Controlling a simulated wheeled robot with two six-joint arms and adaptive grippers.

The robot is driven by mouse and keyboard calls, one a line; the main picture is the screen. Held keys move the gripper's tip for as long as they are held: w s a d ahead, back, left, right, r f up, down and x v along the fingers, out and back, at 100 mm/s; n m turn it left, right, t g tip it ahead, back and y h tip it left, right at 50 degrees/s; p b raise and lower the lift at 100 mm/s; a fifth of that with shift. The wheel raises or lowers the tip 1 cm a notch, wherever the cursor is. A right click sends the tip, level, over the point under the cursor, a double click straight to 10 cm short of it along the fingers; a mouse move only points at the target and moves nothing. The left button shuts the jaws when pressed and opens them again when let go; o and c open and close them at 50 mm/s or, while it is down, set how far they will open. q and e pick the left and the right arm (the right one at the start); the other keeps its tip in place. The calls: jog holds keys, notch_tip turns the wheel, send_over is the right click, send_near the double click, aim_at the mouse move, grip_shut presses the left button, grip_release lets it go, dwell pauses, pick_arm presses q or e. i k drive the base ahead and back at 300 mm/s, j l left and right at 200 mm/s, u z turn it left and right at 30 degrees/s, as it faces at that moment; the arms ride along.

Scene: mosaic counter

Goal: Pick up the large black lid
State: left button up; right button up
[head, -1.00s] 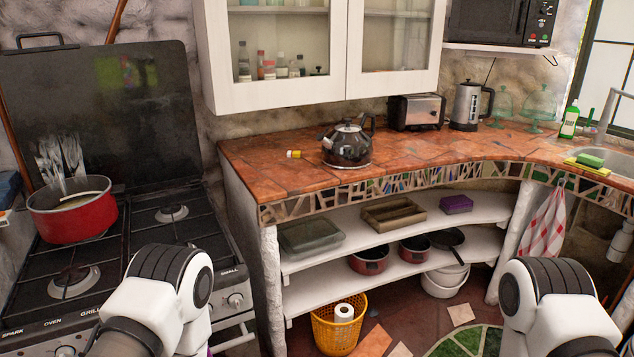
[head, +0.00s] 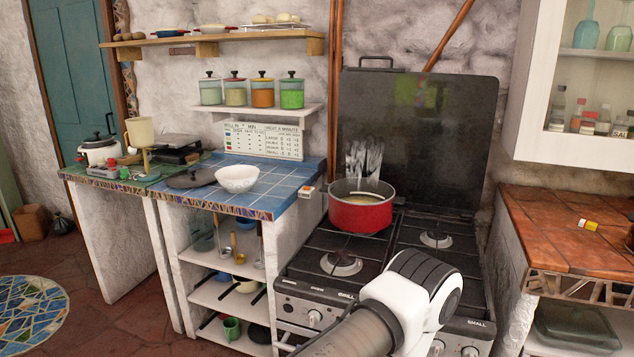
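A large dark lid (head: 190,178) lies flat on the blue tiled counter (head: 285,184), left of the white bowl (head: 237,179). It is far across the room side of the stove from my arm. A part of one of my arms, white with a black ribbed joint, shows in front of the stove. Neither gripper's fingers are in view, so I cannot see whether they hold anything.
A red pot (head: 361,206) stands on the stove (head: 330,262), with a raised dark stove cover (head: 415,140) behind it. Open floor (head: 110,325) lies at the lower left.

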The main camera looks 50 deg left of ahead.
aim_at(200, 177)
jog(key=u, duration=2.35)
